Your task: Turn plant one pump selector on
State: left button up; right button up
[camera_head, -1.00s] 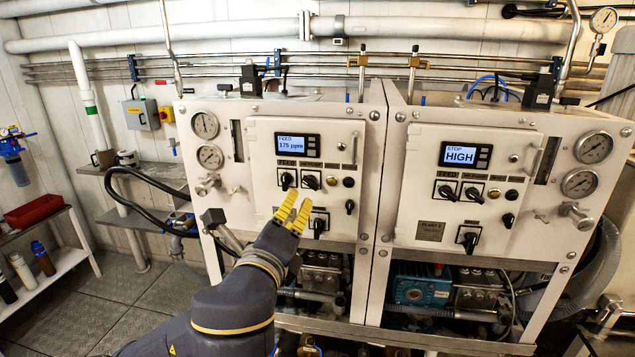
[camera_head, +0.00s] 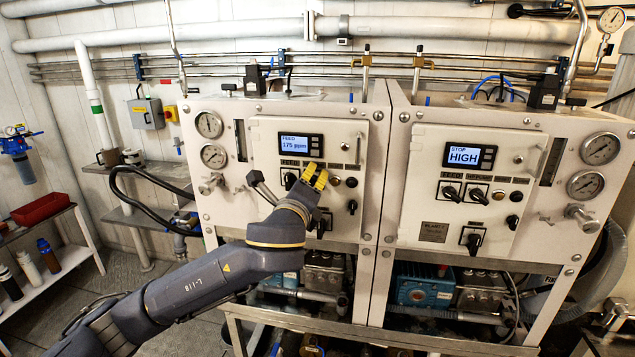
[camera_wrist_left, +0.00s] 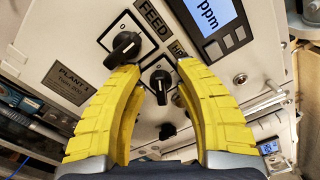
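The left panel (camera_head: 263,218) has a display (camera_head: 301,145) reading FEED 175 ppm; the wrist view shows its plate (camera_wrist_left: 66,85) reading PLANT 1. My left gripper (camera_head: 314,177) is at this panel, its yellow fingers covering the right knob of the upper pair. In the wrist view, the fingers (camera_wrist_left: 160,72) are apart, with that black pump selector knob (camera_wrist_left: 159,88) between their tips. Its label is mostly hidden, starting with H. I cannot tell whether a finger touches it. The FEED knob (camera_wrist_left: 124,46) is beside the left fingertip. My right gripper is not in view.
A similar right panel (camera_head: 410,215) has a display (camera_head: 467,156) reading STOP HIGH. A small dark knob (camera_head: 352,206) and a lower selector (camera_head: 320,228) are close to my left gripper. A shelf with a red bin (camera_head: 40,208) stands at far left.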

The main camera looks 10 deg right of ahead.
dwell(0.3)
pick_arm(q)
grip_shut()
jog(key=shift+m, duration=0.3)
jog(key=m, duration=0.5)
jog(key=shift+d+r+m, duration=0.1)
jog(key=shift+r+m, duration=0.05)
jog(key=shift+m, duration=0.25)
jog(key=m, duration=0.4)
jog(key=shift+d+m, duration=0.1)
jog(key=shift+m, duration=0.3)
grip_release()
jog(key=shift+m, duration=0.3)
